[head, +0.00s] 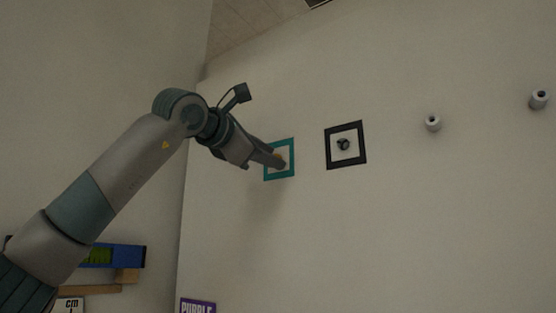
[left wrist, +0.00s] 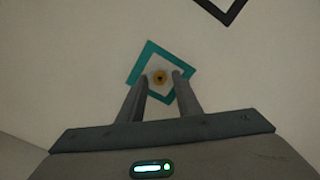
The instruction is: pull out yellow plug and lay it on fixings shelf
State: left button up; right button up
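My right gripper is in neither view. I cannot tell which shelf is the fixings shelf.
Two pale round pegs (head: 433,123) (head: 539,99) stick out farther right. At lower left are a wooden ledge (head: 90,289), a blue item (head: 130,255) and a purple sign (head: 198,306).

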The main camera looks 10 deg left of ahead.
pick_arm(q)
grip_shut()
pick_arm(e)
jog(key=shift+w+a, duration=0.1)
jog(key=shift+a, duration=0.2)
pick_arm(q)
jog(key=shift+f, duration=0.15)
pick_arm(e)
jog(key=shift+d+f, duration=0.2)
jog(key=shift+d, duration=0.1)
pick_arm(q)
jog(key=shift+s, duration=0.15)
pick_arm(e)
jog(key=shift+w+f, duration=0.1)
pick_arm(q)
jog(key=shift+s+a+b, duration=0.2)
jog(key=shift+s+b, duration=0.2)
jog(key=shift+s, duration=0.15)
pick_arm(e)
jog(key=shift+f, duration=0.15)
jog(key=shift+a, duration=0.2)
pick_arm(q)
jog(key=shift+s+a, duration=0.15)
jog(key=shift+s, duration=0.2)
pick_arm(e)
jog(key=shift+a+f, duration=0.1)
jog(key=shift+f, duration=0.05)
